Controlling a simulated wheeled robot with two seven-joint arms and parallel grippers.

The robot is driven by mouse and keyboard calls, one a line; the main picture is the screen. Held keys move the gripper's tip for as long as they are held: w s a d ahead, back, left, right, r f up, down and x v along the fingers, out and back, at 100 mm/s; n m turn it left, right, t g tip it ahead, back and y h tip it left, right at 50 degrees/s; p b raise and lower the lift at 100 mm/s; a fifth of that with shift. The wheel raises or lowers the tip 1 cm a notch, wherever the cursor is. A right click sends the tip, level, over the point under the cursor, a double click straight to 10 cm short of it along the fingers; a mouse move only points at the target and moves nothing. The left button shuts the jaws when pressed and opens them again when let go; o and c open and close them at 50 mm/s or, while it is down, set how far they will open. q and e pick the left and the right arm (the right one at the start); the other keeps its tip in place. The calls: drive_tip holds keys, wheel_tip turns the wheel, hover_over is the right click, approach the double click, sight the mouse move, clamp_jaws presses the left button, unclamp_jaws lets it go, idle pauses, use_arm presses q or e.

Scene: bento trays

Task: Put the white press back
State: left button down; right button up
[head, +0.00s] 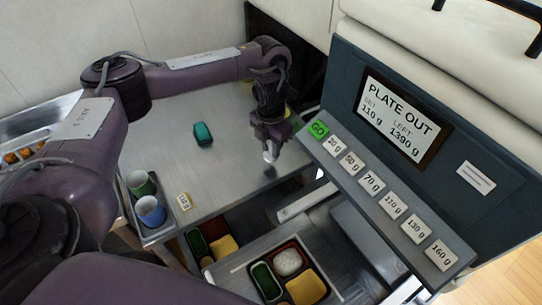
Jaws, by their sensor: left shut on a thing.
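My left gripper (270,138) is over the right part of the steel table (225,170), pointing down. It is shut on a small white thing, which looks like the white press (269,155). Only the lower end of the press shows below the fingers. I cannot tell whether it touches the table. A teal block-like object (203,133) lies on the table to the left of the gripper. My right gripper is not in view.
Bento trays (290,262) with food are below, in front. A control panel (400,120) reading "PLATE OUT" stands close on the right.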

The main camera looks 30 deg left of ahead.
sight(271, 154)
use_arm(q)
wheel_tip(271, 154, down, 3)
drive_tip(key=shift+s+r+b, duration=0.1)
drive_tip(key=shift+b, duration=0.35)
drive_tip(key=shift+f, duration=0.4)
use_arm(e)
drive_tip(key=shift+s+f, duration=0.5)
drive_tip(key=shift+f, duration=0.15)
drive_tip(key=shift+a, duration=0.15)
use_arm(q)
drive_tip(key=shift+f, duration=0.2)
drive_tip(key=c, duration=1.2)
unclamp_jaws()
drive_tip(key=shift+o, duration=0.2)
drive_tip(key=shift+r, duration=0.1)
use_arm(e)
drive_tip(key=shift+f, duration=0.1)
